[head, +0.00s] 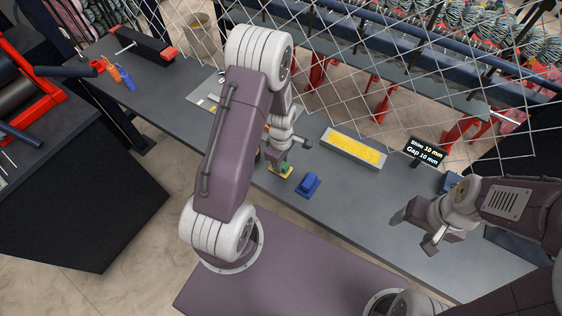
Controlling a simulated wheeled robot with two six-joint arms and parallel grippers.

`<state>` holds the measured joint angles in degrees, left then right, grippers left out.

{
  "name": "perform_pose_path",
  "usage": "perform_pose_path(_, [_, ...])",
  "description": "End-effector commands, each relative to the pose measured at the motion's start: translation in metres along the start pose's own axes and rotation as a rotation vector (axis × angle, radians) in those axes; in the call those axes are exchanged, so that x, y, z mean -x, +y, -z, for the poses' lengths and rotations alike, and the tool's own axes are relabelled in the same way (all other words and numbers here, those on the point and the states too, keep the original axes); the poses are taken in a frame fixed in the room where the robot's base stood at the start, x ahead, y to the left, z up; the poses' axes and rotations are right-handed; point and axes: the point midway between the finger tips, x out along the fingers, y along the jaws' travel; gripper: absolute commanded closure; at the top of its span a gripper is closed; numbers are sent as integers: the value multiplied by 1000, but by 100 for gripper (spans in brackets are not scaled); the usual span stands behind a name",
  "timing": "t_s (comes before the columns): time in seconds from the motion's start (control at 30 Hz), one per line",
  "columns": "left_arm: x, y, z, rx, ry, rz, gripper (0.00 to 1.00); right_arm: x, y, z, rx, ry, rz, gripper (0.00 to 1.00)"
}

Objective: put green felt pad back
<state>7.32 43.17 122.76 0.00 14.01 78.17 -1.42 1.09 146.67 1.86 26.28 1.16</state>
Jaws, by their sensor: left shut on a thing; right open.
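The green felt pad (284,168) is small in the head view and sits at the tip of my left gripper (285,158), which is shut on it. The pad is at or just above a small yellow piece (274,171) near the table's front edge; I cannot tell whether they touch. My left arm hides part of the table around it. My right gripper (416,227) is open and empty over the right part of the table.
A blue block (308,184) stands just right of the pad. A grey tray (335,143) with yellow contents and a black sign (424,152) reading "Shim 10 mm, Gap 10 mm" are further back. Chainlink mesh (330,75) rises behind the grey table (345,205). Orange and blue tools (122,77) lie far left.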

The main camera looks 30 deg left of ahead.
Motion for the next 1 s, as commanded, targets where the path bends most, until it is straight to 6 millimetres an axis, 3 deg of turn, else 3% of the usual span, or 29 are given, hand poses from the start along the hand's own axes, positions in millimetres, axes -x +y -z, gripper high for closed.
perform_pose_path(0.23, [-6,0,0,0,0,1,100,-5,0,-1,0,0,0,28])
perform_pose_path(0.27, [-6,0,0,0,0,1,68,-4,0,-1,0,0,0,28])
perform_pose_path(0.3, [-5,0,0,0,0,1,57,-4,0,-1,0,0,0,28])
perform_pose_path(0.33, [-5,0,0,0,0,1,52,-4,0,0,0,0,0,28])
perform_pose_path(0.67, [-5,0,0,0,0,0,52,-6,0,-1,0,0,0,28])
perform_pose_path(1.0, [49,0,-3,-1,1,-6,52,-20,0,-2,0,0,0,28])
